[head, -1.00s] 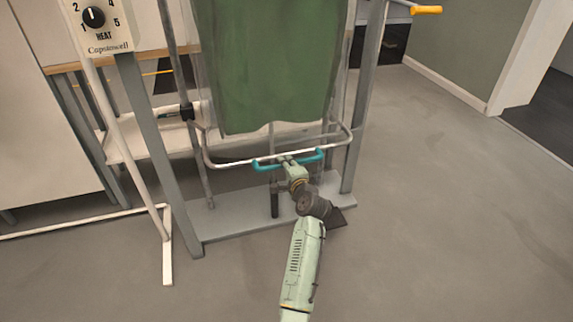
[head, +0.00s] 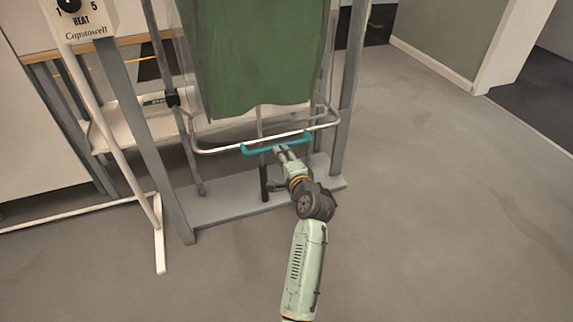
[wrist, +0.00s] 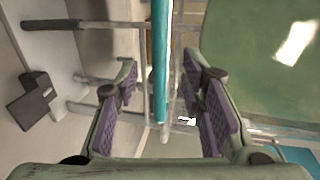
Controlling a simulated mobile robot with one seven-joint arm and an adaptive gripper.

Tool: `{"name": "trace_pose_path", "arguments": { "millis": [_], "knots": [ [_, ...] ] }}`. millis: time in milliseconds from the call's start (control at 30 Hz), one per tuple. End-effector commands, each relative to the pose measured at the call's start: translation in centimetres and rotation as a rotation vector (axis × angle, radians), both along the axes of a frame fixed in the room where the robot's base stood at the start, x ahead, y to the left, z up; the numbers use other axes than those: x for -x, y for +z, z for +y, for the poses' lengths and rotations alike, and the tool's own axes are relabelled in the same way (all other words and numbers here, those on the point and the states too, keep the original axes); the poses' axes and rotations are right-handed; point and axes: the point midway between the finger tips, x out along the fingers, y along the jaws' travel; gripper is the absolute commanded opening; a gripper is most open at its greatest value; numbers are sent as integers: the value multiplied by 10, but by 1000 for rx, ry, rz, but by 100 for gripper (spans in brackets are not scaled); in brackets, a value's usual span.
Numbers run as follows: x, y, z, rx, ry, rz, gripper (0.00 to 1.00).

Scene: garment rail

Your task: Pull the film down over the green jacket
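The green jacket (head: 255,55) hangs in the upper middle of the head view, and part of it shows at the right of the wrist view (wrist: 265,50). Clear film (head: 187,65) shows faintly beside it. A pale bar frame (head: 215,150) is below the hem, with a teal handle (head: 256,151) along its front. My gripper (head: 283,149) is just below the middle of the handle. In the wrist view my gripper's (wrist: 160,75) purple-padded fingers are spread apart, with the teal handle (wrist: 160,50) in line with the gap. Nothing is clamped.
Grey posts (head: 345,110) stand on both sides of the jacket above a grey base plate (head: 225,205). A heat dial panel (head: 85,22) is at upper left. A white stand leg (head: 160,245) is on the floor at left. The floor at right is clear.

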Motion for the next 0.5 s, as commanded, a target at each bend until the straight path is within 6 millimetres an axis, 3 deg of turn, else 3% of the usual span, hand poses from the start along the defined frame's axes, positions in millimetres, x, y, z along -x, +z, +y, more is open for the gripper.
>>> {"name": "trace_pose_path", "arguments": {
  "millis": [200,500],
  "knots": [
    [32,6,-10,0,0,1,36],
    [41,9,-13,0,1,0,36]
  ]
}}
